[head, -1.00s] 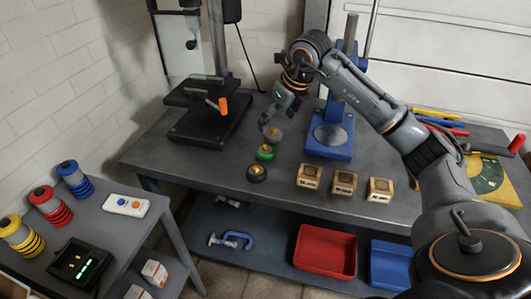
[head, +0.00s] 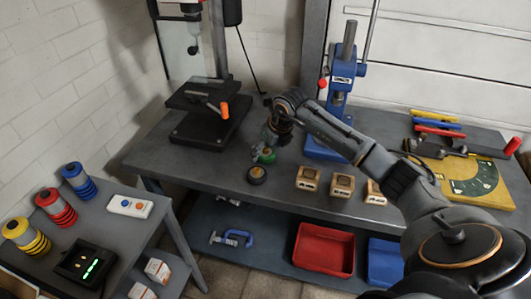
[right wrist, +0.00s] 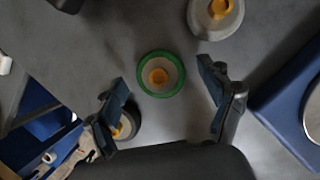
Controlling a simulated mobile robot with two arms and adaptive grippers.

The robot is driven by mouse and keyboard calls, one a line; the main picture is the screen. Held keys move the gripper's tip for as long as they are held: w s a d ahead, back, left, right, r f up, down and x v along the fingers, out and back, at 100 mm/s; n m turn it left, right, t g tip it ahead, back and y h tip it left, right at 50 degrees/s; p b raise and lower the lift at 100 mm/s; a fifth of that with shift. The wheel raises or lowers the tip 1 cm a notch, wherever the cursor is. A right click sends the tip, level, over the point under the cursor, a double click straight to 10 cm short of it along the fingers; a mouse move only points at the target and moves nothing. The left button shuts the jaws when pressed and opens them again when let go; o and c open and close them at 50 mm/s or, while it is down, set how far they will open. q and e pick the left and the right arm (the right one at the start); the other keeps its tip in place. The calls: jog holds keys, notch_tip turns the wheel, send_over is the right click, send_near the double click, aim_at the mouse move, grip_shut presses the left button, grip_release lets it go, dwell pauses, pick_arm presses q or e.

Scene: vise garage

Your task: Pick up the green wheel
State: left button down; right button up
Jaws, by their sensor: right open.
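The green wheel (head: 265,156) lies on the dark workbench with its yellow hub up, partly hidden by my right gripper (head: 266,147) in the head view. In the right wrist view, the green wheel (right wrist: 176,88) shows whole, between and ahead of the two spread fingertips of my right gripper (right wrist: 164,76). The fingers are open, empty and apart from the wheel. A grey wheel (right wrist: 215,16) lies beyond it. A black wheel (head: 257,175) lies nearer the bench's front edge; it also shows partly behind the left finger in the right wrist view (right wrist: 128,124). My left gripper is out of view.
A blue press (head: 330,146) stands right of the wheels, its base near the right finger. A black drill stand (head: 205,125) is at left. Several wooden blocks (head: 342,184) sit along the front. A red bin (head: 324,250) is on the lower shelf.

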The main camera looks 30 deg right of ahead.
jog(key=c, duration=1.4)
jog(key=shift+r, duration=0.1)
